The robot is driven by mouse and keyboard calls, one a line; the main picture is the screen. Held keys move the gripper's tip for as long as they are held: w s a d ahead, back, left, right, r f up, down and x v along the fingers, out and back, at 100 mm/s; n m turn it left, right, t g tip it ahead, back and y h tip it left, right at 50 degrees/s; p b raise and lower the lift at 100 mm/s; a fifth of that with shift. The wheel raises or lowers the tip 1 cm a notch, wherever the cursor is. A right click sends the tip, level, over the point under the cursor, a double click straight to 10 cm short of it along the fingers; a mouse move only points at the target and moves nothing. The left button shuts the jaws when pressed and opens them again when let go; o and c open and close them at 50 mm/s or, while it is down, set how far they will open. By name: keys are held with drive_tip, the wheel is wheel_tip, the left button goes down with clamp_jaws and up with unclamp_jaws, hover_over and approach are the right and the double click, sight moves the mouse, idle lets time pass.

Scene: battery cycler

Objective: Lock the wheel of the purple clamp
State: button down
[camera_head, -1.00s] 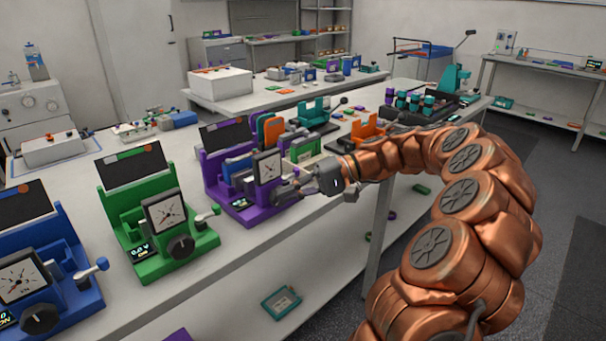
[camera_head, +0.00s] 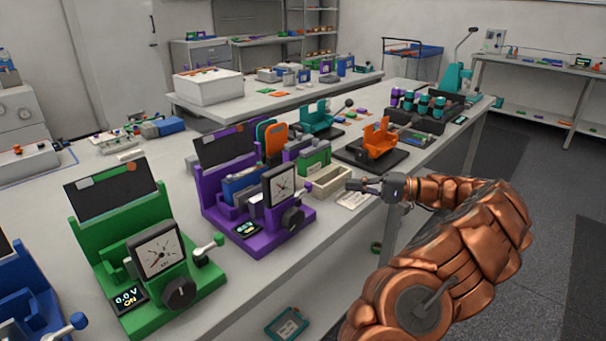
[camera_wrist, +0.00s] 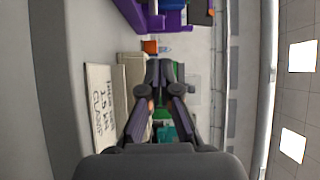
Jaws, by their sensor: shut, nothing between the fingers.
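The purple clamp (camera_head: 268,243) stands on the bench near its front edge, with a dial gauge (camera_head: 279,186) on its front and a small lit display (camera_head: 247,228) at its base. A black round wheel (camera_head: 293,219) sits low on its right front; I cannot tell whether it is locked. A blue and grey cell (camera_head: 243,185) stands inside the clamp. My gripper (camera_head: 350,186) is shut and empty, to the right of the clamp and apart from it, above the bench edge. In the wrist view, my fingers (camera_wrist: 166,68) are together and part of the purple clamp (camera_wrist: 178,20) shows at the top.
A beige tray (camera_head: 331,184) and a white card (camera_head: 352,200) with writing lie close to my gripper. A green clamp (camera_head: 128,262) stands left of the purple one. An orange holder (camera_head: 376,140) is behind my gripper. The floor in front is open.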

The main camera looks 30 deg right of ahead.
sight(302, 190)
drive_tip(key=shift+w, duration=0.35)
drive_tip(key=shift+d, duration=0.1)
drive_tip(key=shift+p+x, duration=0.45)
drive_tip(key=shift+x, duration=4.55)
drive_tip(key=shift+s+f+t, duration=0.1)
drive_tip(key=shift+s+t, duration=0.05)
drive_tip(key=shift+t, duration=0.15)
